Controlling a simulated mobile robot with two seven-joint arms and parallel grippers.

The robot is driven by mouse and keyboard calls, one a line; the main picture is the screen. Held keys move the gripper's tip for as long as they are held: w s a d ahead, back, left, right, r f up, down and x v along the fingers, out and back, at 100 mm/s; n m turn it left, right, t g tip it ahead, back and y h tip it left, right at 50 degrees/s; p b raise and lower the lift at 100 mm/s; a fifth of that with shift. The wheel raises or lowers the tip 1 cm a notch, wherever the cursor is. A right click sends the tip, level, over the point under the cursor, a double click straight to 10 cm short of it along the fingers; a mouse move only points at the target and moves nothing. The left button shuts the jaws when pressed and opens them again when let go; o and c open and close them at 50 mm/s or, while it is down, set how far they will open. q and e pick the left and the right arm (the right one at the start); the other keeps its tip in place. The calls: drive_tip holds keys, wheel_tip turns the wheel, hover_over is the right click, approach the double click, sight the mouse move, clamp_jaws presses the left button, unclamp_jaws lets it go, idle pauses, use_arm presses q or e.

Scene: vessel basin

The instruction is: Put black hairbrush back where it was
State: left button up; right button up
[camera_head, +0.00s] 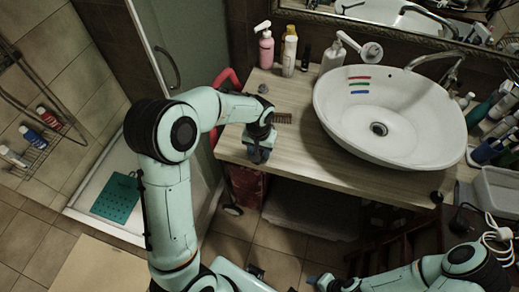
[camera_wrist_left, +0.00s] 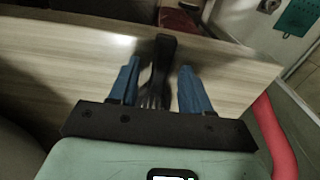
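A black, long-handled object that looks like the hairbrush (camera_wrist_left: 163,58) shows in the left wrist view, over the wooden counter (camera_wrist_left: 70,50). It lies between the two blue fingers of my left gripper (camera_wrist_left: 158,85), with a gap on both sides. The left gripper is open and points down at the counter's front left part in the head view (camera_head: 258,152). There the object between its fingers is hidden. My right gripper (camera_head: 323,281) is low at the bottom edge, away from the counter, and its opening is unclear.
A small dark toothed item (camera_head: 283,118) lies on the counter beside my left wrist. A white vessel basin (camera_head: 335,105) fills the right part. Bottles, including a pink one (camera_head: 266,50), stand at the back. A red curved bar (camera_head: 228,78) is at the counter's left side.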

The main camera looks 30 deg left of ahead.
use_arm(q)
drive_tip(key=shift+r, duration=0.1)
use_arm(e)
drive_tip(key=shift+w, duration=0.1)
use_arm(q)
drive_tip(key=shift+r, duration=0.3)
wheel_tip(320, 180, up, 12)
drive_tip(key=p, duration=0.1)
drive_tip(key=shift+s+f, duration=0.15)
drive_tip(key=shift+s, duration=0.05)
use_arm(e)
drive_tip(key=shift+w+r, duration=0.55)
drive_tip(key=shift+r, duration=0.15)
